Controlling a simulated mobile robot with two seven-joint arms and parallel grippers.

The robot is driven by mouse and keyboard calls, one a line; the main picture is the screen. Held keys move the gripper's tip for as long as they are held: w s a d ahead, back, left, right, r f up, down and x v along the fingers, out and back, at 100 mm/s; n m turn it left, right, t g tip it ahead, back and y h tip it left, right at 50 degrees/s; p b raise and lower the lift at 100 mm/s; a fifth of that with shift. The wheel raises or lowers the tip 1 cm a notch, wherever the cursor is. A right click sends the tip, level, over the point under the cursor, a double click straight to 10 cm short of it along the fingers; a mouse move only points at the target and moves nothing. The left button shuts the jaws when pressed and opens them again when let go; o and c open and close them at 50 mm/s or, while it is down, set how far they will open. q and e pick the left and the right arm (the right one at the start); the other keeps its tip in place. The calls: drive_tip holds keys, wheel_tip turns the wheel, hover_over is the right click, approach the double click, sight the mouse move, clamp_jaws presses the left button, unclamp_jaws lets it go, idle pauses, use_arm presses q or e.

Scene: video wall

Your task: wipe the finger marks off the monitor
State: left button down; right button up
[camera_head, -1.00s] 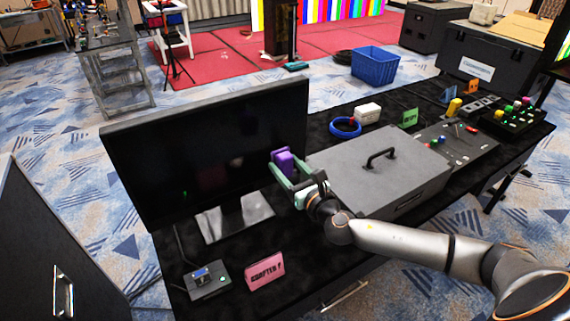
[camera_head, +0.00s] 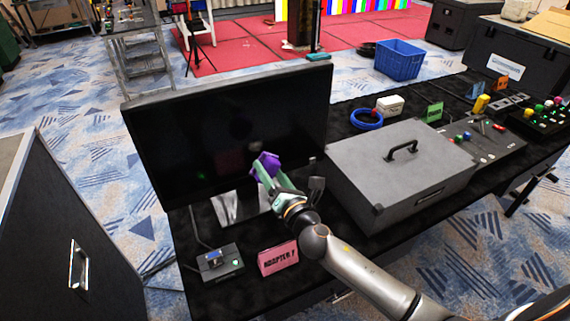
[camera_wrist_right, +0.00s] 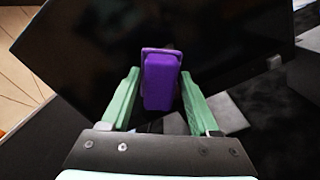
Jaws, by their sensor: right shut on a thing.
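The black monitor (camera_head: 215,120) stands on its silver stand at the left end of the black table; its screen is dark. My right gripper (camera_head: 266,174), with green fingers, is shut on a purple block (camera_head: 268,162) in front of the lower right part of the screen. In the right wrist view, the purple block (camera_wrist_right: 161,82) sits between the green fingers (camera_wrist_right: 158,85), with the dark screen (camera_wrist_right: 90,45) behind it. I cannot tell whether the block touches the screen. Faint pale spots show near the block, but finger marks cannot be made out for sure. My left gripper is out of view.
A grey case (camera_head: 395,170) stands right of the monitor. A small box with a cable (camera_head: 220,262) and a pink sign (camera_head: 278,257) lie in front of the stand. A blue cable coil (camera_head: 366,119) and control panels are farther right.

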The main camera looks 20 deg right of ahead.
sight(262, 145)
drive_tip(key=shift+s+a+f+m, duration=0.1)
drive_tip(key=shift+a+f+m, duration=0.35)
drive_tip(key=shift+m, duration=0.35)
drive_tip(key=shift+w+a+f, duration=0.1)
drive_tip(key=shift+w, duration=0.1)
drive_tip(key=shift+w+a+b, duration=0.1)
drive_tip(key=shift+w+b, duration=0.7)
drive_tip(key=shift+w, duration=2.05)
drive_tip(key=shift+w+b, duration=0.3)
drive_tip(key=shift+w, duration=0.7)
drive_tip(key=shift+d+p, duration=0.3)
drive_tip(key=shift+d, duration=1.6)
drive_tip(key=shift+w+d, duration=0.1)
drive_tip(key=shift+w, duration=0.05)
